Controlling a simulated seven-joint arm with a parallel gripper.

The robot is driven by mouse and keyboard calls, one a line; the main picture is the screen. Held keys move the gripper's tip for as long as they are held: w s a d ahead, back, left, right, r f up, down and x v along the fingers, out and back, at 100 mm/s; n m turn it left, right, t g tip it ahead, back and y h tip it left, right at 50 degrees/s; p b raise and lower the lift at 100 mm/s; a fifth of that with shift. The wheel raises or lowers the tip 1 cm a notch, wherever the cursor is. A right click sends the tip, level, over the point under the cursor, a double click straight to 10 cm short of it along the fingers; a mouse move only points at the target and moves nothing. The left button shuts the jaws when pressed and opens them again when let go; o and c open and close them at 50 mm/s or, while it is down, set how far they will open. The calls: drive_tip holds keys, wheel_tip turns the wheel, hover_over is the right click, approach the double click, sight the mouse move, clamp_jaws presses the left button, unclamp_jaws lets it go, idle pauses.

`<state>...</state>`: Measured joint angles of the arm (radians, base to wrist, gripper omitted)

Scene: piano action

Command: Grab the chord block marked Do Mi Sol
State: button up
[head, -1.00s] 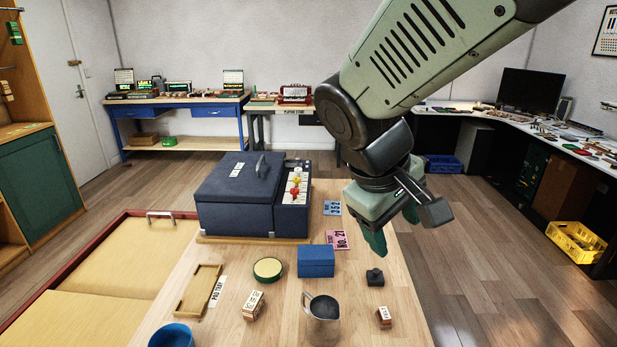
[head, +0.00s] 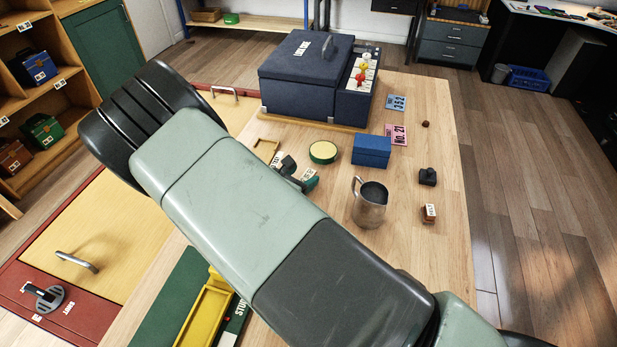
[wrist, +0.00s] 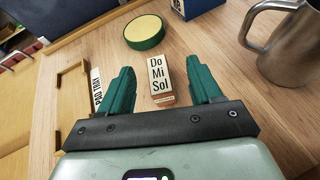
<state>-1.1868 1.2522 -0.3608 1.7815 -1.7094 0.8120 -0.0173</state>
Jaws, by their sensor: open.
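The chord block marked Do Mi Sol (wrist: 161,78) stands on the wooden table in the wrist view, its white label facing my camera. My gripper (wrist: 160,70) is open, with one green finger on each side of the block. Gaps show between the block and both fingers, so it is not clamped. In the head view my gripper (head: 298,173) is low over the table beside the round green-rimmed pad. My arm and fingers hide most of the block there.
A metal jug (head: 369,205) stands right of my gripper, and it also shows in the wrist view (wrist: 283,45). The round pad (head: 323,152), blue box (head: 371,151) and wooden pad tray (wrist: 73,95) are near. A small labelled block (head: 429,213) stands farther right.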

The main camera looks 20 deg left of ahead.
sight(306, 176)
drive_tip(key=shift+s+a+f+n+y, duration=0.2)
drive_tip(key=shift+f+n, duration=0.1)
drive_tip(key=shift+f, duration=0.1)
drive_tip(key=shift+s+a+f+n+y, duration=0.1)
drive_tip(key=shift+a+f+n+y, duration=0.1)
drive_tip(key=shift+f+n, duration=0.15)
drive_tip(key=shift+w+a+f, duration=0.1)
drive_tip(key=shift+f, duration=0.2)
drive_tip(key=x, duration=0.7)
drive_tip(key=shift+w, duration=0.1)
